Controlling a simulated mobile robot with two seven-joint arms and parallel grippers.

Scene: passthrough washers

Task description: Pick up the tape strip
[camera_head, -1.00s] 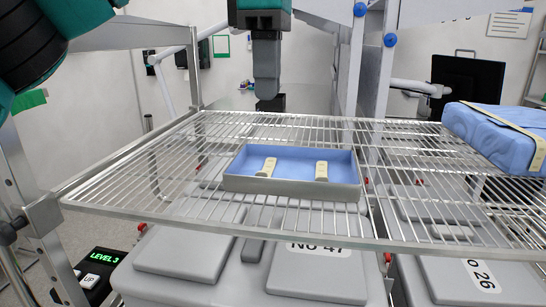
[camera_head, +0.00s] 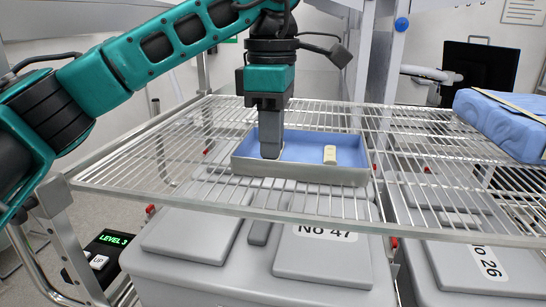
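Two small cream strips lay in a grey tray lined in blue (camera_head: 300,171) on the wire shelf; one cream strip (camera_head: 330,154) shows now, in the tray's right half. My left gripper (camera_head: 270,153) points straight down into the tray's left half, where the other strip lay. Its fingertips hide that strip, apart from perhaps a sliver. I cannot tell whether the fingers are open or shut on it. My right gripper is not in view.
The wire shelf (camera_head: 420,160) is bare around the tray. A blue wrapped bundle (camera_head: 505,122) with a cream band sits at its right. Grey lidded machines (camera_head: 325,257) stand below. A "LEVEL 3" panel (camera_head: 112,239) is at lower left.

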